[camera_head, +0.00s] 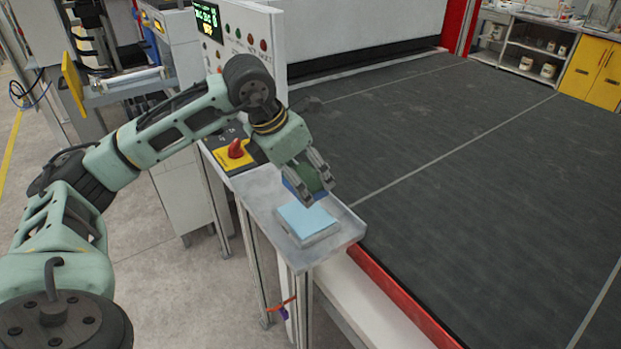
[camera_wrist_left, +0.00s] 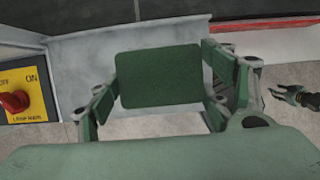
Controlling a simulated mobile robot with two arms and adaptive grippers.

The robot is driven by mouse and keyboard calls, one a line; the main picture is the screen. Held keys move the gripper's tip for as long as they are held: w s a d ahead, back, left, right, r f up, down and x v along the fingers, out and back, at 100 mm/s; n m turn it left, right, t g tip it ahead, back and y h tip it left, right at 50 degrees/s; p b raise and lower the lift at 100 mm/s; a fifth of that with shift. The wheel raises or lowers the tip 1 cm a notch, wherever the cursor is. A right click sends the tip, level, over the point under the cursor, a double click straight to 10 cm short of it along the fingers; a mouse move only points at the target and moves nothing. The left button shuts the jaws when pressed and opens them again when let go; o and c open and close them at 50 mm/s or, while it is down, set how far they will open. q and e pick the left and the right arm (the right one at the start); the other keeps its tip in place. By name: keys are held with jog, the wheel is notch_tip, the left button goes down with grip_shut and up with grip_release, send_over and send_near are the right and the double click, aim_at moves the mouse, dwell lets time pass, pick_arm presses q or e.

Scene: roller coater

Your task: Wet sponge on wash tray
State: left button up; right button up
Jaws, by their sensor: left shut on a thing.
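My left gripper (camera_head: 318,188) is shut on a sponge (camera_head: 306,175) with a green face and a blue side. In the left wrist view the sponge (camera_wrist_left: 160,76) shows its flat green face between the two fingers (camera_wrist_left: 163,88). The gripper holds it over the shelf, just behind the wash tray (camera_head: 318,239) in the head view. The tray is small and grey, with a flat light-blue surface (camera_head: 305,217) in it. Whether the sponge touches anything below is hidden. Part of what looks like my right gripper (camera_wrist_left: 287,94) shows small at the right of the left wrist view.
The tray sits near the front end of a narrow metal shelf (camera_head: 262,199). A wide dark conveyor bed (camera_head: 450,150) with a red edge lies to the right.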

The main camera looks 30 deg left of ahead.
pick_arm(q)
jog(key=shift+a+f, duration=0.1)
jog(key=shift+a, duration=0.05)
jog(key=shift+d+f+b, duration=0.3)
jog(key=shift+f+b, duration=0.15)
jog(key=shift+b, duration=0.1)
jog(key=b, duration=0.5)
send_over(308, 214)
jog(key=s, duration=0.1)
jog(key=f, duration=0.5)
jog(key=shift+s+a+f, duration=0.15)
jog(key=shift+a+f, duration=0.05)
jog(key=shift+a, duration=0.1)
jog(key=shift+f, duration=0.25)
pick_arm(e)
notch_tip(308, 214, down, 6)
jog(key=a, duration=0.1)
jog(key=shift+f, duration=0.2)
pick_arm(q)
jog(key=shift+f, duration=0.1)
pick_arm(e)
jog(key=shift+w+d+f, duration=0.1)
jog(key=shift+d, duration=0.35)
pick_arm(q)
jog(key=shift+f+b, duration=0.45)
jog(key=shift+b, duration=0.2)
pick_arm(e)
jog(key=shift+f, duration=0.4)
jog(key=shift+a, duration=0.25)
